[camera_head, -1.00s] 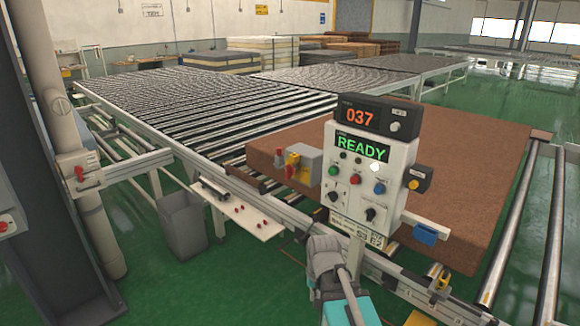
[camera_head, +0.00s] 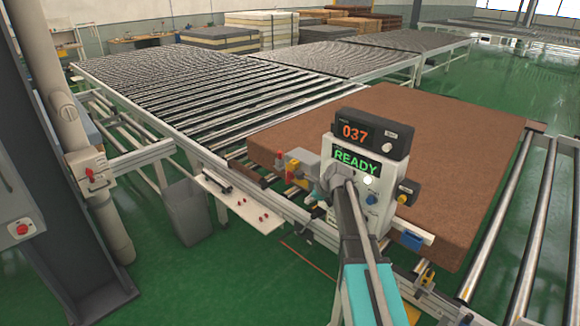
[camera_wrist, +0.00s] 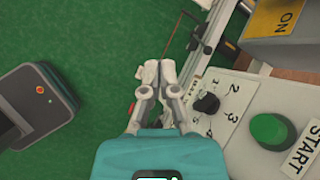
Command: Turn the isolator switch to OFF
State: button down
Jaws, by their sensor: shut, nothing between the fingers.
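A grey box (camera_head: 308,160) with a yellow plate (camera_head: 293,166) and a red handle sits just left of the control panel in the head view. I take it to be the isolator switch; its handle setting is too small to read. In the wrist view, a yellow plate (camera_wrist: 274,18) marked ON on a grey box (camera_wrist: 290,52) shows at the top right, cut by the frame edge; no handle shows there. My gripper (camera_wrist: 158,70) is shut and empty, left of the panel face and apart from the ON plate. My arm hides part of the panel in the head view.
The control panel (camera_head: 384,219) reads READY under a 037 display (camera_head: 370,131). A numbered black knob (camera_wrist: 207,103) and a green START button (camera_wrist: 269,130) are close to my gripper. A brown mattress (camera_head: 450,140) lies behind the panel. A grey bin (camera_head: 185,213) stands left.

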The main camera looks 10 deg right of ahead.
jog(key=w+d+r+m+t+p, duration=0.1)
jog(key=w+d+r+m+p, duration=0.2)
jog(key=w+r+m, duration=0.3)
jog(key=shift+w+d+r+m+t+y+p, duration=0.35)
jog(key=shift+w+r, duration=0.15)
jog(key=shift+w, duration=0.25)
jog(key=shift+a+f, duration=0.1)
jog(key=b, duration=0.7)
send_near(288, 177)
jog(key=shift+x, duration=3.4)
jog(key=shift+f, duration=0.15)
